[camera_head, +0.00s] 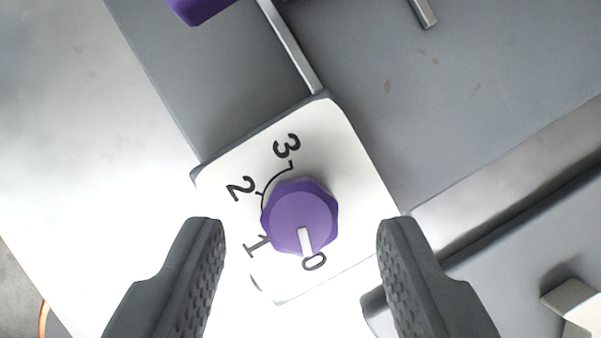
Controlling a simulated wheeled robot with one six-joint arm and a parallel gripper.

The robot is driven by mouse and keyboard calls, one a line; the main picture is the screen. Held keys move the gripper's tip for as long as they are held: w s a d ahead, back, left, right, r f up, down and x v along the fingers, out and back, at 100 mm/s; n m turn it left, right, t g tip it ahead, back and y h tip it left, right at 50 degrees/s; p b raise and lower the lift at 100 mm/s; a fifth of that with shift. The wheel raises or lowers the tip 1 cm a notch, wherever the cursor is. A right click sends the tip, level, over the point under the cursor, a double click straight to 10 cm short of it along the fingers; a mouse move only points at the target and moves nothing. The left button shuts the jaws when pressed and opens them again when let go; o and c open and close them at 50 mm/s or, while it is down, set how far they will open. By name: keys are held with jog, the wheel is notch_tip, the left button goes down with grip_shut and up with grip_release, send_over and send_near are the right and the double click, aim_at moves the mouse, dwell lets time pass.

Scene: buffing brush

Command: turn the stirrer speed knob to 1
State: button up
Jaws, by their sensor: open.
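The stirrer speed knob (300,212) is a purple, many-sided knob with a pale pointer line. It sits on a white dial plate (338,150) marked 0, 1, 2 and 3. The pointer line is directed down in the picture, at the 0 mark (314,262). The 1 mark (256,246) is to the left of the knob's lower side. My gripper (302,250) is open, with one dark ridged finger on each side of the picture below the knob. The fingers appear clear of the knob and hold nothing.
A grey machine body (430,110) surrounds the dial plate above and right. A purple part (198,8) and a thin metal bar (290,45) are above the dial. A metal ledge (500,185) runs at right. A bright bare surface (90,150) lies at left.

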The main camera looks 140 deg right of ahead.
jog(key=shift+x, duration=0.85)
jog(key=c, duration=1)
jog(key=m+h, duration=0.1)
jog(key=m, duration=0.4)
jog(key=shift+s+a+m+t+h, duration=0.1)
jog(key=shift+a+m+t+h, duration=0.2)
jog(key=shift+t+h, duration=0.1)
jog(key=m+h, duration=0.2)
jog(key=m, duration=0.3)
jog(key=shift+a+m, duration=0.1)
jog(key=shift+m, duration=0.6)
